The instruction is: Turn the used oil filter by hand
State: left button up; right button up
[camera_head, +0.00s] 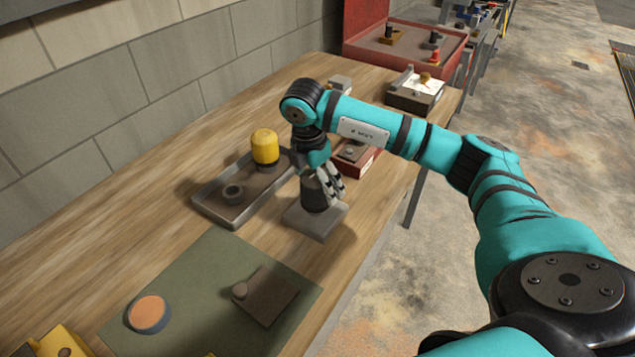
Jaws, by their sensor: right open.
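A dark cylinder, which looks like the used oil filter (313,199), stands upright on a grey square block (318,222) near the front edge of the wooden bench. My right gripper (331,187) points down at the top and right side of this cylinder. Its fingers are open; the gripper hides part of the cylinder, and I cannot tell whether they touch it. A yellow filter (265,147) stands in a grey tray (238,210) to the left. My left gripper is not in view.
A dark ring (232,193) lies in the tray. A green mat (200,280) holds an orange-topped round piece (149,313) and a brown plate (265,295). A red box (357,160) and a grey box (416,92) stand behind. The bench's left side is clear.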

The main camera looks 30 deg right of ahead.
jog(key=shift+d+f, duration=0.15)
jog(key=shift+f, duration=0.85)
jog(key=c, duration=1.5)
jog(key=shift+f+n+b, duration=0.15)
jog(key=shift+n+b, duration=0.35)
jog(key=shift+n, duration=0.4)
jog(key=o, duration=0.9)
jog(key=shift+w+n, duration=0.1)
jog(key=shift+n, duration=0.3)
jog(key=shift+r, duration=0.2)
jog(key=c, duration=0.7)
jog(key=shift+o, duration=0.2)
jog(key=shift+r, duration=0.2)
jog(key=shift+r+p, duration=1.4)
jog(key=shift+r, duration=0.75)
